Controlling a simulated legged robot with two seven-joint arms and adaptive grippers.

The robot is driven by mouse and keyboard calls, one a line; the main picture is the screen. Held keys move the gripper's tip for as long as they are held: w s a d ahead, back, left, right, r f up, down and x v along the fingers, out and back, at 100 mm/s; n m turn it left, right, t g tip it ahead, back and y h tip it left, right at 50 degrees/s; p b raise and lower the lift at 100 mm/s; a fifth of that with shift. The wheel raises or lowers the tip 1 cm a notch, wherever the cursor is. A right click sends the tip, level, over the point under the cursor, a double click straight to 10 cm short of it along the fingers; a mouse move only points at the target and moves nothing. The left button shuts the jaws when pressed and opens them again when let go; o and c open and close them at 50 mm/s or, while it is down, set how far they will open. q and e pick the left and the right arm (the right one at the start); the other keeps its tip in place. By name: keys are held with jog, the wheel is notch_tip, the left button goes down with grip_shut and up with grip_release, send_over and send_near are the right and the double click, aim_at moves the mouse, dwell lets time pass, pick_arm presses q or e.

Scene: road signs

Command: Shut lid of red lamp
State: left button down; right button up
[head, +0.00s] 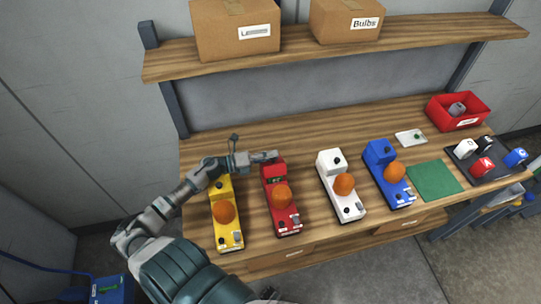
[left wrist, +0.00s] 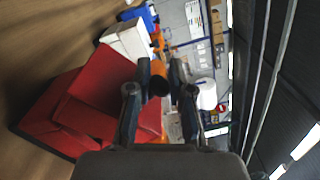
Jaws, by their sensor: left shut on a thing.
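The red lamp (head: 281,197) stands on the wooden table, second from the left, with an orange round lens on it. A dark, greenish patch shows at its rear box, where the lid seems raised; how far I cannot tell. My left gripper (head: 266,156) is at the top of this rear box. In the left wrist view the red lamp (left wrist: 100,85) fills the left side, and a dark round knob (left wrist: 158,86) sits between the fingers of my left gripper (left wrist: 164,90), which is shut on it. My right gripper is not in view.
A yellow lamp (head: 228,230) stands close on the left, under my left arm. A white lamp (head: 351,205) and a blue lamp (head: 380,160) stand to the right. Further right are a green mat (head: 434,180), a black tray (head: 462,153) and a red bin (head: 440,114). A shelf (head: 300,52) with boxes hangs above.

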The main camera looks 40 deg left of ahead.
pick_arm(q)
jog(key=c, duration=1.2)
grip_release()
jog(key=shift+a+f, duration=0.1)
jog(key=shift+f, duration=0.15)
jog(key=shift+o, duration=0.9)
jog(key=shift+w+a, duration=0.2)
jog(key=shift+a, duration=0.05)
jog(key=shift+r, duration=0.35)
notch_tip(320, 180, up, 9)
jog(key=shift+r, duration=0.1)
